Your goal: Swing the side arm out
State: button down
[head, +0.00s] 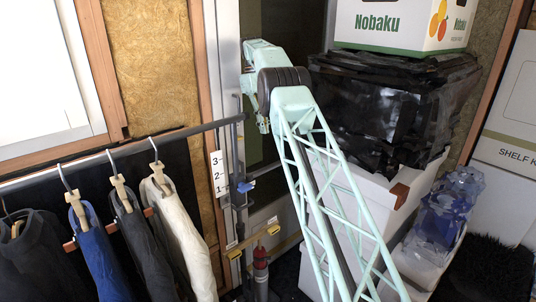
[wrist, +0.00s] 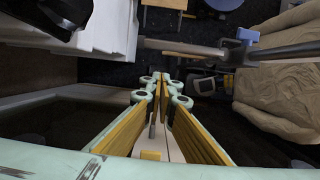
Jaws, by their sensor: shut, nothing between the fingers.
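A dark grey upright post (head: 238,150) stands at the right end of the clothes rail, with a blue clamp (head: 245,186) on it. Low on the post is a yellow-brown bar (head: 253,241); I cannot tell for sure which part is the side arm. In the wrist view, a grey bar (wrist: 285,51) crosses at the upper right, with a blue piece (wrist: 247,36) on it. My gripper (wrist: 161,80) is shut and empty, its mint-and-yellow fingers together, apart from the bar in the picture. In the head view my wrist hides most of it.
Several garments hang on the rail (head: 120,152) at the left. A black-wrapped stack (head: 395,105) stands on white boxes at the right, below a Nobaku box (head: 400,22). A blue wrapped bundle (head: 447,205) is at the far right. A number strip (head: 218,173) is beside the post.

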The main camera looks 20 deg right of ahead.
aim_at(268, 168)
jog(key=shift+w+f, duration=0.4)
jog(key=shift+f, duration=0.15)
jog(key=shift+f, duration=0.15)
jog(key=s+d+f, duration=0.1)
jog(key=s+f, duration=0.5)
jog(key=f, duration=0.4)
jog(key=shift+d+b, duration=0.3)
jog(key=shift+d, duration=0.05)
dwell(0.8)
jog(key=shift+s+d+f, duration=0.1)
jog(key=shift+s, duration=0.05)
dwell(0.5)
